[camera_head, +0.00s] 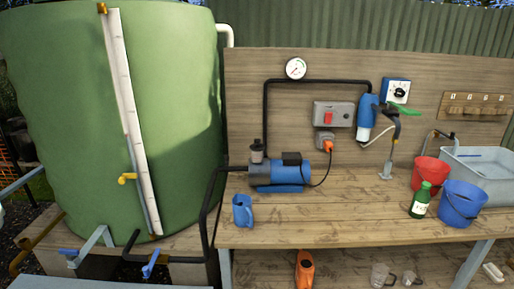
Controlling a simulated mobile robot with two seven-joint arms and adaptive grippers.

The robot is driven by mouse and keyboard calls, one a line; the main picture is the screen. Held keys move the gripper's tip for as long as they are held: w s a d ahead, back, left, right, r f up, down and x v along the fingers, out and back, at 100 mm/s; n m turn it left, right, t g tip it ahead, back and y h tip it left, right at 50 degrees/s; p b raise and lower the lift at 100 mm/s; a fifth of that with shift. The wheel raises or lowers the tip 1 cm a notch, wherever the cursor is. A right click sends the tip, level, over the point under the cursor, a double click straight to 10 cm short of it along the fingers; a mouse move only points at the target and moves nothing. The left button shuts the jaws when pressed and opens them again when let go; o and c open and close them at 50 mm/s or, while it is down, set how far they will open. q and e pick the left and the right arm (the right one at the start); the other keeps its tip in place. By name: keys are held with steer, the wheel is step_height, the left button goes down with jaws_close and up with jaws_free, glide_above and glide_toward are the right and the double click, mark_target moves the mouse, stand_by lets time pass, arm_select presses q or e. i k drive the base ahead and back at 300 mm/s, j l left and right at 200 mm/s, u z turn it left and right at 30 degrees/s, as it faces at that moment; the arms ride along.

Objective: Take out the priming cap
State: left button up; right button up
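The blue and grey pump (280,174) sits on the wooden bench, below the gauge. A small dark cap (257,143) stands upright on a short fitting at the pump's left end and looks like the priming cap. It is seated on the fitting, but it is too small to tell how tightly. A black pipe (207,205) runs into the pump's left side. Neither of my grippers shows in the head view.
A blue jug (242,211) stands on the bench in front of the pump. A green bottle (420,200), red bucket (430,172) and blue bucket (461,204) stand at the right. The bench middle (350,210) is clear. A green tank (60,120) fills the left.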

mark_target(256, 147)
steer(key=i+l, duration=0.15)
steer(key=l, duration=0.25)
steer(key=i+l, duration=0.15)
steer(key=l, duration=0.2)
steer(key=i+l+u, duration=0.1)
steer(key=l, duration=0.3)
